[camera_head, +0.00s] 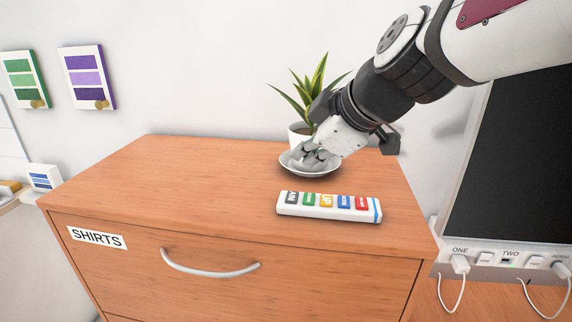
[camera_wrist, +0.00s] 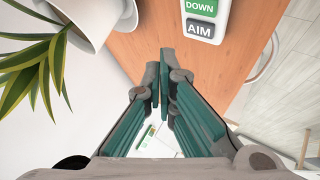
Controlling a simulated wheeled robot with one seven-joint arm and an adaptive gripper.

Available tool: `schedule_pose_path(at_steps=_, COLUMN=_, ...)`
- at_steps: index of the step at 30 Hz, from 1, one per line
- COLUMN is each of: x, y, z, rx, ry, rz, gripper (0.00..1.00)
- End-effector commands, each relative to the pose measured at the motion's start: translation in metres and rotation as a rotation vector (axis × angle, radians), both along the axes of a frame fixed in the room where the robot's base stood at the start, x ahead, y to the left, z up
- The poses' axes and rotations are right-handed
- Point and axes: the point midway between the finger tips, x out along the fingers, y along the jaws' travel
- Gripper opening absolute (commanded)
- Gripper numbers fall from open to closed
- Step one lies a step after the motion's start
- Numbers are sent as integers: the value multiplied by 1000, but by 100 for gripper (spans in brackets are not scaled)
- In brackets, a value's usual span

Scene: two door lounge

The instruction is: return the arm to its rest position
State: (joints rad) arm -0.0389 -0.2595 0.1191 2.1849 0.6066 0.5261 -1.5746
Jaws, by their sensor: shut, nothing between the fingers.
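My gripper (camera_head: 308,158) is over the top of the wooden dresser, reaching in from the upper right. Its fingers are shut and hold nothing; they also show in the wrist view (camera_wrist: 165,70). The gripper is in front of a potted plant and above a small white dish (camera_head: 313,172), partly hiding the dish. I cannot tell whether the fingertips touch the dish. My arm stretches from the upper right corner of the head view down to the gripper.
The dresser (camera_head: 150,185) has a SHIRTS label and a metal handle (camera_head: 210,270). A white remote (camera_head: 328,206) lies in front of the dish. The plant (camera_head: 313,88) stands close behind the gripper. A dark screen (camera_head: 515,150) with plugged cables is at right.

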Motion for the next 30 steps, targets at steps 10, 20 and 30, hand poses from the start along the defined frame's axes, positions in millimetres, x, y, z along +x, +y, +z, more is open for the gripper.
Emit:
schedule_pose_path(at_steps=10, x=0, y=0, z=0, rx=0, ry=0, rz=0, gripper=0)
schedule_pose_path(at_steps=20, x=-6, y=-4, z=-1, rx=11, ry=17, rz=-24, gripper=0)
schedule_pose_path(at_steps=30, x=-97, y=-63, z=-23, rx=181, ry=268, rz=-472, gripper=0)
